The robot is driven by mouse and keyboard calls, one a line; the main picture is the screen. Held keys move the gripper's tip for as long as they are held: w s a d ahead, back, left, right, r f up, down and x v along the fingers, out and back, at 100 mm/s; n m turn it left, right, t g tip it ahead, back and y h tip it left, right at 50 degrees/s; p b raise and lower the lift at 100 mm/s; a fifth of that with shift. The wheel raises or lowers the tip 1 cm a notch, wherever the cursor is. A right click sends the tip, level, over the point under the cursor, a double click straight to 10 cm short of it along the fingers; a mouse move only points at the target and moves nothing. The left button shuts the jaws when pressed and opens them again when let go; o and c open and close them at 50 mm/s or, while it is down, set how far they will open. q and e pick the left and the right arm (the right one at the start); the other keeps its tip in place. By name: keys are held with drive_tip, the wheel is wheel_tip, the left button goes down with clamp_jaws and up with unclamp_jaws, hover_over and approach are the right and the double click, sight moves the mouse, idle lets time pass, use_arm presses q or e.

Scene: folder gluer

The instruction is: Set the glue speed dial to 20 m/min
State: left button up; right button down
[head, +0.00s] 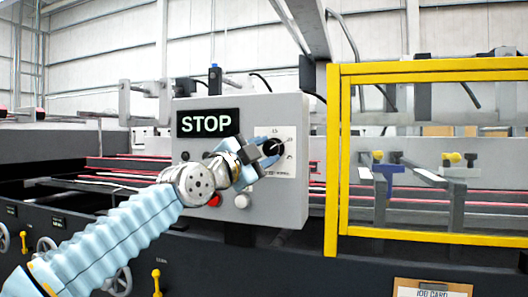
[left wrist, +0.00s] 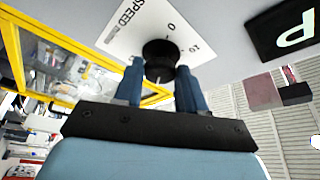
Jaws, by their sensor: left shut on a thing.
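The black glue speed dial (head: 273,146) sits on a white scale plate (head: 286,168) at the right of the grey control box (head: 262,112). In the left wrist view the dial (left wrist: 160,56) is a round black knob on the plate (left wrist: 122,32), with "SPEED", "0" and "10" readable. A small white mark shows at the knob's lower edge. My left gripper (head: 268,156) is shut on the dial, its two blue fingers (left wrist: 158,82) at either side of the knob. The pointer's exact setting cannot be read. My right gripper is not in view.
A black STOP display (head: 207,123) is on the box, left of the dial. A red button (head: 214,200) and a white button (head: 241,201) sit below, close to my arm. A yellow guard frame (head: 333,160) stands right of the box.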

use_arm(q)
drive_tip(key=shift+m, duration=0.5)
drive_tip(key=o, duration=1)
drive_tip(key=shift+o, duration=0.2)
drive_tip(key=shift+s, duration=0.1)
drive_tip(key=b+v, duration=0.9)
drive_tip(key=v, duration=0.4)
drive_tip(key=shift+s+a, duration=0.2)
drive_tip(key=shift+a, duration=0.1)
